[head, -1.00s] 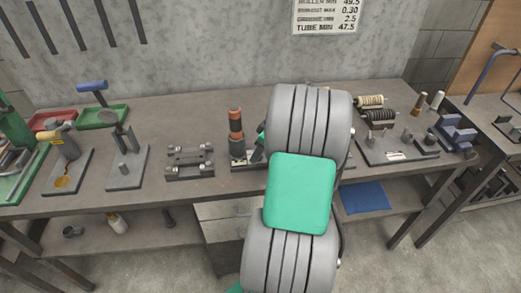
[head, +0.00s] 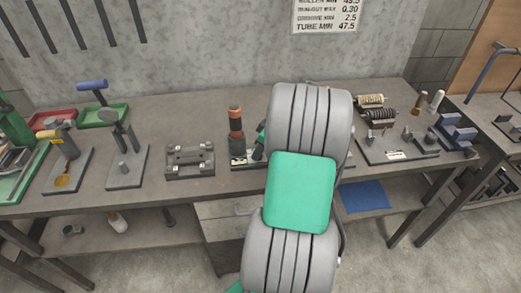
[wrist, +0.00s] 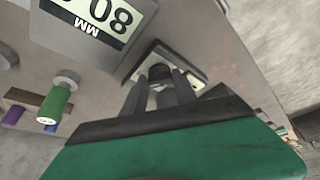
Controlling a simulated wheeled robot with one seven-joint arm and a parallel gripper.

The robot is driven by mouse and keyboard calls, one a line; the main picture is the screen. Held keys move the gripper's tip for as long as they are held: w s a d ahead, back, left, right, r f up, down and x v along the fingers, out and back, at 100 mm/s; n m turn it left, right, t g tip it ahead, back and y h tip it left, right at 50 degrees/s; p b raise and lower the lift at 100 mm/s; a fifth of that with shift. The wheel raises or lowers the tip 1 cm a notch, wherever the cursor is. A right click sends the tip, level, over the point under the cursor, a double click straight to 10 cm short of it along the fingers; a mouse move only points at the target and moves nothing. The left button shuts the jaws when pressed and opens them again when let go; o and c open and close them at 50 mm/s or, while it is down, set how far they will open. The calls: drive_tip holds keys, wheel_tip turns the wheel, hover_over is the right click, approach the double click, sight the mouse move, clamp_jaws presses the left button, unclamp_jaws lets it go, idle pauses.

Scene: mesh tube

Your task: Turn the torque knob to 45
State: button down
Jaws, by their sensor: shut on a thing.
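In the wrist view my gripper (wrist: 160,96) reaches down with its two dark fingers close around a small dark round knob (wrist: 160,72). The knob stands in front of a pale plate on a grey housing, and the fingers hide its sides. I cannot read a scale or pointer on it. In the head view my arm covers the middle of the bench, and the knob and the fingertips are hidden behind it.
A display (wrist: 95,18) with large digits and "MM", upside down, is close to the gripper. The bench (head: 150,190) holds a dark stand with an orange-banded cylinder (head: 235,125) beside my arm, and a block fixture (head: 190,160).

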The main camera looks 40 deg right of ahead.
drive_tip(key=shift+a+f+m+h+b, duration=0.2)
drive_tip(key=shift+m+h+b, duration=0.2)
drive_tip(key=shift+m+b, duration=0.4)
drive_tip(key=shift+a+r+m+h+b, duration=0.1)
drive_tip(key=shift+m+h+b, duration=0.35)
drive_tip(key=shift+m, duration=0.75)
drive_tip(key=shift+r, duration=0.15)
drive_tip(key=c, duration=1)
unclamp_jaws()
drive_tip(key=shift+o, duration=0.2)
drive_tip(key=v, duration=0.7)
drive_tip(key=shift+s+r+b, duration=0.25)
drive_tip(key=shift+r+b, duration=0.1)
drive_tip(key=shift+b, duration=0.05)
